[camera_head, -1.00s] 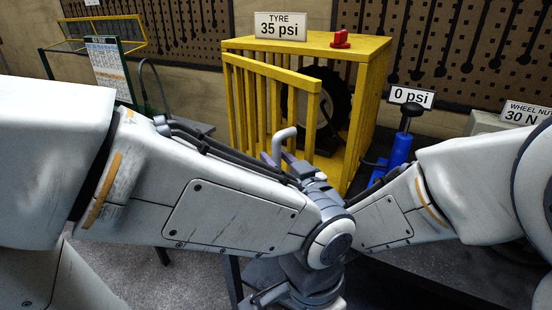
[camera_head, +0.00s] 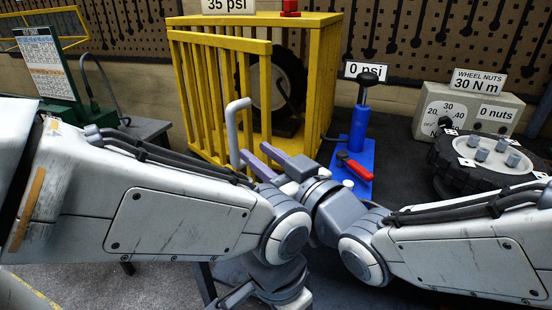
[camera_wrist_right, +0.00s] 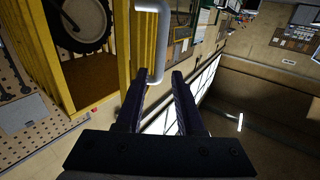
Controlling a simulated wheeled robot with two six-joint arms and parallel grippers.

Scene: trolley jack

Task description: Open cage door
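The yellow cage (camera_head: 330,60) stands on the bench, and its barred door (camera_head: 215,85) is ajar, with a gap at its right edge. A grey bent bar, apparently the door handle (camera_head: 232,135), stands at the door's free edge; it also shows in the right wrist view (camera_wrist_right: 154,40). My right gripper (camera_head: 258,156) is at this bar with its purple fingers apart. In the right wrist view the bar's lower end lies between the fingertips (camera_wrist_right: 158,76); contact cannot be told. My left arm crosses in front of the bench; its gripper is hidden.
A tyre (camera_head: 275,85) stands inside the cage. Right of the cage are a blue pump (camera_head: 360,135) with a red lever, a wheel (camera_head: 480,165) and a wheel nuts box (camera_head: 465,108). A green stand (camera_head: 50,75) is at the left.

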